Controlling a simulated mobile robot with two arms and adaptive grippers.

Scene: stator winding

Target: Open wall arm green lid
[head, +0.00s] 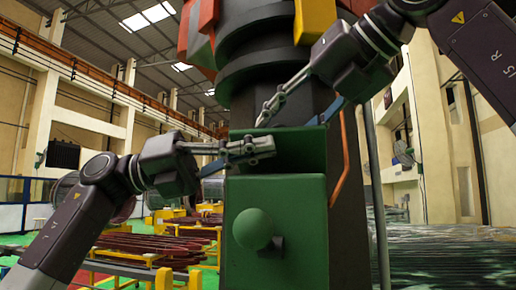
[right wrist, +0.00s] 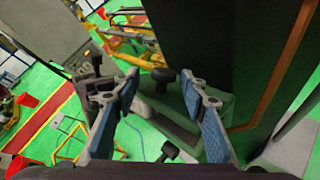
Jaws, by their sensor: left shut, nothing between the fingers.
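A green box (head: 240,268) is fixed to the front of the dark column in the head view. A round green knob (head: 253,229) sits on its front. A green upper part (head: 305,150) lies above it, but I cannot tell whether this lid is raised. My left gripper (head: 265,147) is shut and empty, across the upper part's left side; contact is unclear. My right gripper (head: 263,119) is just above it, reaching down from the upper right. In the right wrist view its blue-padded fingers (right wrist: 160,78) are apart with nothing between them, above the green box (right wrist: 215,103).
The dark column (head: 350,215) rises behind the box, with an orange pipe (head: 342,180) on its right side. Yellow racks with dark red bars (head: 150,245) stand on the green floor at left. My two grippers are very close together.

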